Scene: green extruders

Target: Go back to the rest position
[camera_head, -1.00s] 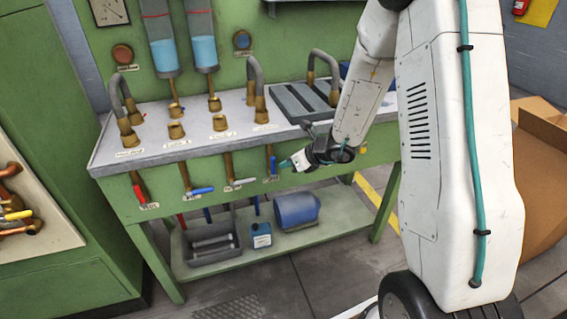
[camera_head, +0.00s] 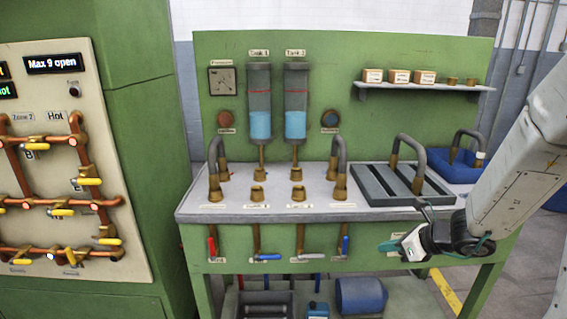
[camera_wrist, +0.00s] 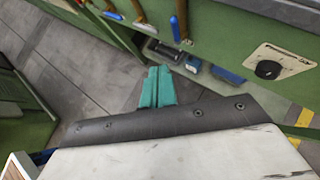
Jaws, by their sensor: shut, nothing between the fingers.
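My gripper (camera_head: 392,246) has teal fingers and shows at the right in the head view, in front of the green bench's front panel. The wrist view shows its two teal fingers (camera_wrist: 157,87) pressed together with nothing between them. My white arm comes in from the right edge of the head view. The gripper is to the right of the blue-handled valve (camera_head: 345,245) and apart from it, as far as I can tell.
The green bench (camera_head: 290,215) holds pipes, two tanks (camera_head: 260,125) of blue liquid and a slotted tray (camera_head: 402,202). Valves with red and blue handles hang below its top. A blue bin (camera_head: 455,172) stands right. A pipe panel (camera_head: 135,190) is at left. Floor shows below.

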